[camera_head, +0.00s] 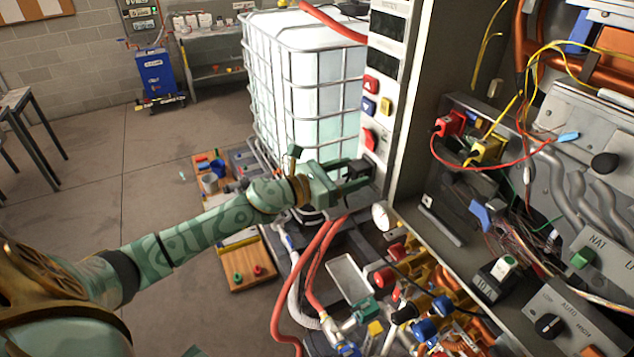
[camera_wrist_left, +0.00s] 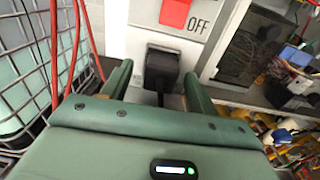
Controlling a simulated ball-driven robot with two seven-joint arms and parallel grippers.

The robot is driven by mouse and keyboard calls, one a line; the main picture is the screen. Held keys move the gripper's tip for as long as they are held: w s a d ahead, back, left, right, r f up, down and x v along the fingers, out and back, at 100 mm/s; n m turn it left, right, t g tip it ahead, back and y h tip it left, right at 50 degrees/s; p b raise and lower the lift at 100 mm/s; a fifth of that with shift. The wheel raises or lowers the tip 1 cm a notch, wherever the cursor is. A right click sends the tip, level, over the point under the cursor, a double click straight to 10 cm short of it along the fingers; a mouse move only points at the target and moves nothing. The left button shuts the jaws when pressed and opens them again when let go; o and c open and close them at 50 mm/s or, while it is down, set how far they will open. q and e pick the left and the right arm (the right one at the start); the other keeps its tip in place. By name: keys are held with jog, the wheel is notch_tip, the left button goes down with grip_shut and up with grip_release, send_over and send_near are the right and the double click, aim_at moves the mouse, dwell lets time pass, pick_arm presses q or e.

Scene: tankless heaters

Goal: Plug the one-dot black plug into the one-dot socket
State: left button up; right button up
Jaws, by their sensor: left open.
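A black plug (camera_wrist_left: 161,66) with a dark cable hanging from it sits at the white panel, below a red switch marked OFF, in the left wrist view. In the head view the black plug (camera_head: 359,170) is partly hidden by my gripper. My left gripper (camera_head: 366,175) is open, with one finger on each side of the plug. In the wrist view gaps show between the left gripper's fingers (camera_wrist_left: 160,84) and the plug. No dot marks can be made out, and I cannot tell how deep the plug sits or which socket is behind it. My right gripper is not in view.
The white control panel (camera_head: 388,75) has red, blue and yellow switches. A caged water tank (camera_head: 300,90) stands behind my left arm. Red hoses (camera_head: 318,262), pipes and valves crowd the area below. An open cabinet with wires (camera_head: 500,175) is at the right.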

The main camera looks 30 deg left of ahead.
pick_arm(q)
jog(key=b+v, duration=0.5)
jog(key=v, duration=1)
jog(key=shift+a, duration=0.1)
